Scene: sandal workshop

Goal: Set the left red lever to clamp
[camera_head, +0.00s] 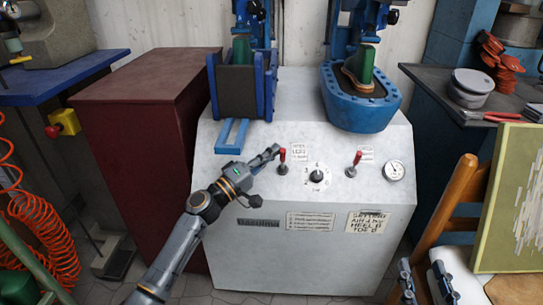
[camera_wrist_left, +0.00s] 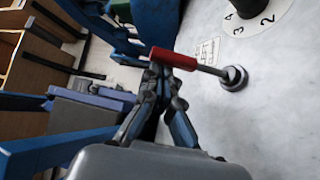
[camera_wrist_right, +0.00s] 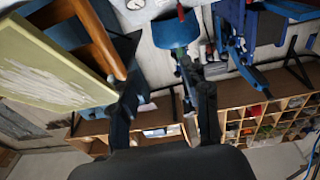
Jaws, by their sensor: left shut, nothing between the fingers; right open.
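The left red lever (camera_head: 282,156) stands on the sloping white front of the press machine, left of the numbered dial (camera_head: 317,175). My left gripper (camera_head: 273,152) is shut and empty, with its fingertips close against the left side of the lever. In the left wrist view the lever's red handle (camera_wrist_left: 173,59) lies across the closed fingertips (camera_wrist_left: 158,72); I cannot tell whether they touch. The right red lever (camera_head: 355,160) stands right of the dial. My right gripper (camera_head: 420,283) is low at the right, away from the panel; its fingers are spread and empty in the right wrist view (camera_wrist_right: 168,98).
A pressure gauge (camera_head: 394,170) sits right of the right lever. Two blue press stations (camera_head: 358,112) stand above the panel. A dark red cabinet (camera_head: 145,125) is on the left. A wooden chair frame (camera_head: 446,205) and a framed board (camera_head: 510,210) are near my right arm.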

